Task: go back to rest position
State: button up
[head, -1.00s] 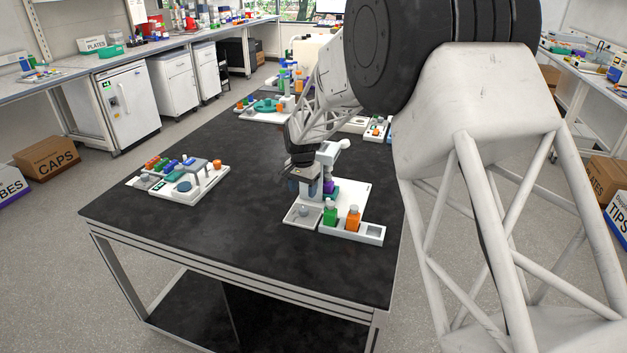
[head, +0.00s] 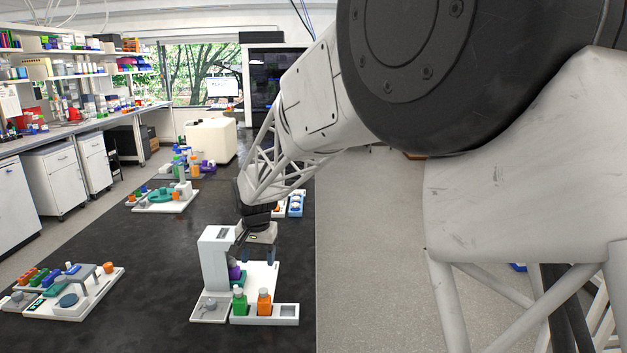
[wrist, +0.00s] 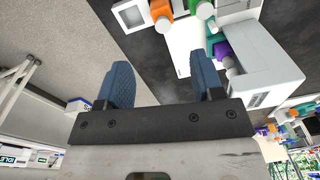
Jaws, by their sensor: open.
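My gripper (head: 258,252) is at the white station on the dark table, above its base and to the right of its upright housing in the head view. In the wrist view its two blue fingers (wrist: 166,85) are apart with nothing between them. The white station (head: 214,262) holds a green bottle (head: 239,302) and an orange bottle (head: 264,303) in its front row, with an empty square slot at the right. A purple item (head: 234,272) sits on a teal part by the housing, partly hidden.
A second station (head: 75,300) with several small coloured parts is at the left of the dark table (head: 160,285). Another station (head: 163,199) with a teal disc is farther back. A blue-and-white rack (head: 296,204) stands behind my gripper. The table's right edge is close to the station.

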jog(key=s+d+r+t, duration=0.1)
jog(key=s+d+r, duration=0.4)
jog(key=s+d, duration=0.4)
jog(key=s+d+r, duration=0.4)
jog(key=s+d, duration=0.3)
jog(key=d, duration=0.4)
jog(key=s+d, duration=0.4)
jog(key=s, duration=0.3)
jog(key=s+d+f+n, duration=0.1)
jog(key=s+d, duration=0.3)
jog(key=s, duration=0.4)
jog(key=s+d+t, duration=0.1)
jog(key=s+d, duration=0.4)
jog(key=s, duration=0.3)
jog(key=shift+f, duration=0.35)
